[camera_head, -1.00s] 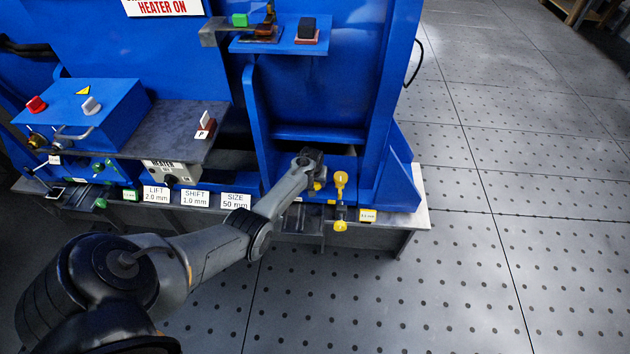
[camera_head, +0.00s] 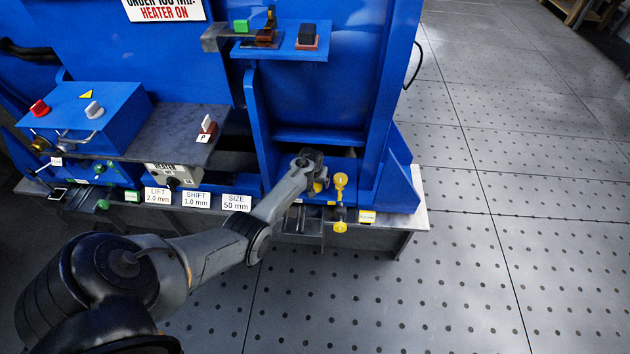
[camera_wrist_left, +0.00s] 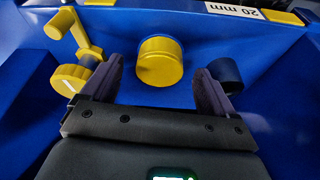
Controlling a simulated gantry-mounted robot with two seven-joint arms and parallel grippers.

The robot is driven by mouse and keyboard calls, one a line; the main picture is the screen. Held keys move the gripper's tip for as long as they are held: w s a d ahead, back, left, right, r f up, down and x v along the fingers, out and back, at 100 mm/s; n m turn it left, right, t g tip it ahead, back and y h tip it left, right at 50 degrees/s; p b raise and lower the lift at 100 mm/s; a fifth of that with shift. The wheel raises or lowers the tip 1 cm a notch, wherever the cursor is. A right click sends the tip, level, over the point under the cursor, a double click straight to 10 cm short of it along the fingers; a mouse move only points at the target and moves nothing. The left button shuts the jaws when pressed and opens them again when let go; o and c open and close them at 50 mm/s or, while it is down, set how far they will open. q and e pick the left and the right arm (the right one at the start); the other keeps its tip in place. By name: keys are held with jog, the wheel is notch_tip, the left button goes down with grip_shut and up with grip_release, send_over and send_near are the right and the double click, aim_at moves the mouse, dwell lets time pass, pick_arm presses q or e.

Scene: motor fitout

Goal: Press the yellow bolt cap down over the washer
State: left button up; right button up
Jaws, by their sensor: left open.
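In the left wrist view, the yellow bolt cap (camera_wrist_left: 160,61) is a round, flat-topped cylinder on the blue surface. It stands beyond and between the spread fingers of my left gripper (camera_wrist_left: 157,66), which is open and holds nothing. A gap shows between the cap and each finger. In the head view the left gripper (camera_head: 313,163) is low at the blue machine's base, with a bit of yellow (camera_head: 318,186) beside it. I see no washer; whether it lies under the cap I cannot tell. My right gripper is in neither current view.
A yellow crank handle (camera_wrist_left: 64,26) with a yellow knob (camera_wrist_left: 70,78) is close to the left finger; the crank also shows in the head view (camera_head: 341,180). A dark round post (camera_wrist_left: 224,72) is by the right finger. Blue walls flank the bay.

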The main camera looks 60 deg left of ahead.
pick_arm(q)
jog(key=p+v, duration=0.5)
jog(key=v, duration=0.3)
jog(key=shift+r, duration=0.35)
jog(key=shift+s+p, duration=0.2)
jog(key=shift+p, duration=0.1)
